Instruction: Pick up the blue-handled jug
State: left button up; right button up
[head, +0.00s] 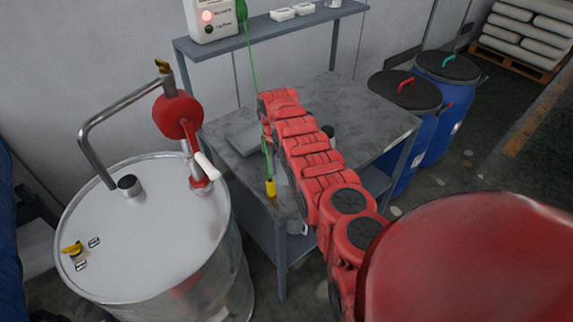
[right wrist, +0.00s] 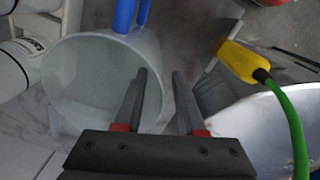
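The jug (right wrist: 85,75) is pale grey and shows in the right wrist view, with its round mouth facing the camera. Its blue handle (right wrist: 131,14) is at the top edge of that view. My right gripper (right wrist: 160,72) has its two dark fingers apart, beside the jug. The left finger overlaps the right side of the mouth; I cannot tell whether it touches the jug. The handle lies beyond the fingertips, not between them. In the head view my red right arm hides most of this area, and I cannot make out the jug there. My left gripper is out of view.
A steel drum (head: 150,225) with a hand pump (head: 178,115) stands left of the grey table (head: 375,112). Blue barrels (head: 445,105) stand behind right.

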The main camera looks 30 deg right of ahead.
jog(key=shift+f, duration=0.8)
grip_shut()
dwell(0.9)
